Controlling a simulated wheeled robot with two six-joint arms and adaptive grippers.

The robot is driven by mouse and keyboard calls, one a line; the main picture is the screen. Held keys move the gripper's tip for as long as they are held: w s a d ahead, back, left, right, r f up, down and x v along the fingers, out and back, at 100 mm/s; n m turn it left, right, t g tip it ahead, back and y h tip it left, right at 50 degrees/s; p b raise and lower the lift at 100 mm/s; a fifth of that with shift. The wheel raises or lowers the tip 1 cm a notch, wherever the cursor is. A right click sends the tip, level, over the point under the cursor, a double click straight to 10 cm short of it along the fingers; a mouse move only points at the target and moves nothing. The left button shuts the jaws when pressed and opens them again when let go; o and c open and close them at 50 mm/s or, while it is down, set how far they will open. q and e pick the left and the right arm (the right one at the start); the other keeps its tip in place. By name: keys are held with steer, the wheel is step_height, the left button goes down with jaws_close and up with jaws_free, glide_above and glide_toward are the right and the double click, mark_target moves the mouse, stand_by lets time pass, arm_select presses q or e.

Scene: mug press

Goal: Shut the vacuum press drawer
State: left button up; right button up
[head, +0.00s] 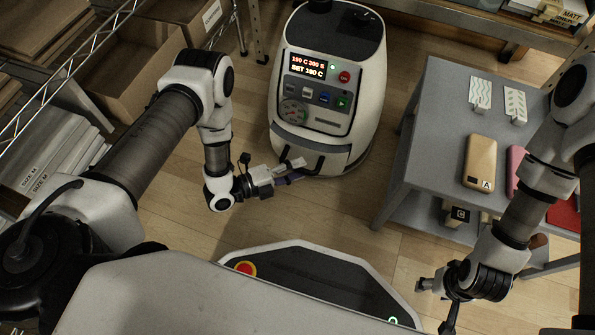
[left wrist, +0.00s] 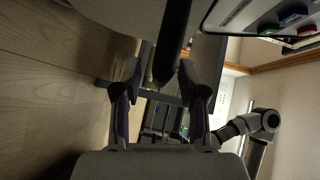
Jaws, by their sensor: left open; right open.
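The vacuum press (head: 330,85) is a rounded white machine on the floor at the upper middle, with a lit display and buttons on its front. Its drawer front (head: 350,153) is a grey band low on the press, with a dark handle (head: 319,165) below it. I cannot tell whether the drawer is fully shut. My left gripper (head: 291,170) is open at the handle. In the left wrist view its fingers (left wrist: 158,82) stand either side of a dark bar; contact is unclear. My right gripper (head: 438,300) is open and empty at the lower right, away from the press.
A grey table (head: 437,110) stands right of the press, bearing a gold phone case (head: 480,162), a pink case and small patterned cards. A cardboard box (head: 125,70) and a wire rack with stacked flat packs are at the left. Bare wooden floor lies between press and table.

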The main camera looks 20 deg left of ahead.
arm_select(q)
steer(key=shift+w+d, duration=0.2)
steer(key=shift+d, duration=0.05)
jaws_close()
steer(key=w, duration=0.3)
steer(key=shift+p, duration=0.3)
jaws_free()
steer(key=shift+w+d, duration=0.1)
steer(key=shift+w, duration=0.05)
glide_toward(313, 156)
steer(key=v, duration=0.5)
steer(key=shift+r, duration=0.15)
